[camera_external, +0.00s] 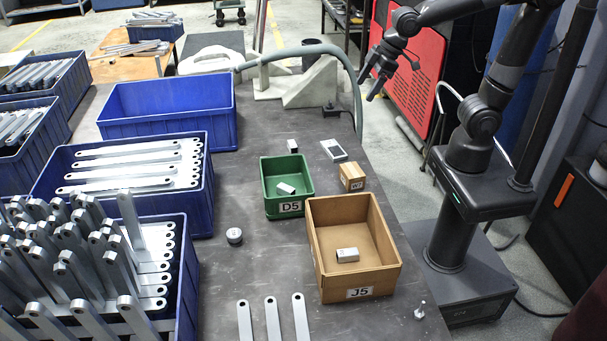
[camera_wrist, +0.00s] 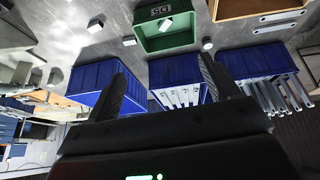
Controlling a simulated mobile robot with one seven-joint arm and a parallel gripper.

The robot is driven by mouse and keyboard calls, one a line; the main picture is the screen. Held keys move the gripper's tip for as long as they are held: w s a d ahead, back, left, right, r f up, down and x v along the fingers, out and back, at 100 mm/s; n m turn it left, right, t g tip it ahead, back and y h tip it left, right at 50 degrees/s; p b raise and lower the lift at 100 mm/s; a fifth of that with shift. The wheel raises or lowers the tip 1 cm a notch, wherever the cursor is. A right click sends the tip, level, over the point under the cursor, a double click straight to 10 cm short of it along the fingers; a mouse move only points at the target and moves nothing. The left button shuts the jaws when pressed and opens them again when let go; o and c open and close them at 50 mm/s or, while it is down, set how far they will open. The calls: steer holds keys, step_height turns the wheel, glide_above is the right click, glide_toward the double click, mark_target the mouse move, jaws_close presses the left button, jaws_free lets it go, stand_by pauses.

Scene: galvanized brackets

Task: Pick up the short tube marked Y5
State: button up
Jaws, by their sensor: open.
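No Y5 mark is legible in either view.
A round metal piece (camera_external: 234,236) and several flat brackets (camera_external: 272,320) lie on the table. Blue crates (camera_external: 168,103) fill the left. A grey hose (camera_external: 300,49) arches at the back.

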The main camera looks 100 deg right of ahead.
steer(key=w+d+f, duration=0.7)
steer(key=w+f, duration=0.2)
steer(key=w, duration=0.2)
steer(key=w+d+f, duration=0.7)
steer(key=w+f, duration=0.3)
steer(key=shift+m+g, duration=0.3)
steer(key=shift+g, duration=0.1)
steer(key=w+d+f, duration=0.1)
steer(key=w+f, duration=0.1)
steer(key=f, duration=0.2)
steer(key=w+d+f, duration=0.2)
steer(key=f, duration=0.3)
steer(key=w+d+f, duration=0.2)
steer(key=f, duration=0.3)
steer(key=shift+d, duration=0.15)
steer(key=shift+w+x, duration=0.25)
steer(key=shift+x, duration=1.05)
steer(key=shift+w+x, duration=0.2)
steer(key=shift+x, duration=1.15)
steer(key=shift+r, duration=0.25)
steer(key=c, duration=1.1)
